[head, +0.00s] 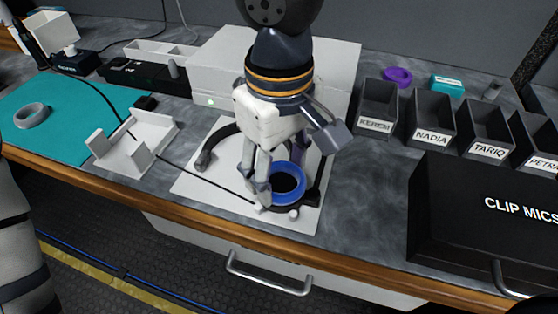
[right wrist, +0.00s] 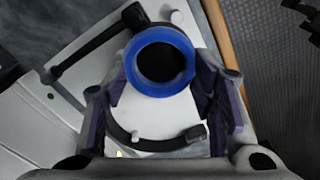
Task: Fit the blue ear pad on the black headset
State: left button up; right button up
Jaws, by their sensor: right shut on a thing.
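The black headset (head: 205,158) lies on a white board (head: 192,184) on the counter. Its dark band and one ear cup also show in the right wrist view (right wrist: 95,48). The blue ear pad (head: 300,178) is a ring at the cup on the headset's right side; in the right wrist view (right wrist: 133,66) it lies in front of that cup. I cannot tell whether the pad touches the cup. My right gripper (head: 271,190) points down, its fingers closed on the ring. My left gripper is out of view.
A grey ring (head: 31,115) lies on a teal mat (head: 70,112). A white stand (head: 138,150) with a dark cable is left of the board. Labelled bins (head: 432,137), a purple ring (head: 397,75) and a black CLIP MICS case (head: 470,215) are right. A white box (head: 215,70) stands behind.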

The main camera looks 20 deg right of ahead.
jog(key=o, duration=0.9)
notch_tip(320, 180, up, 12)
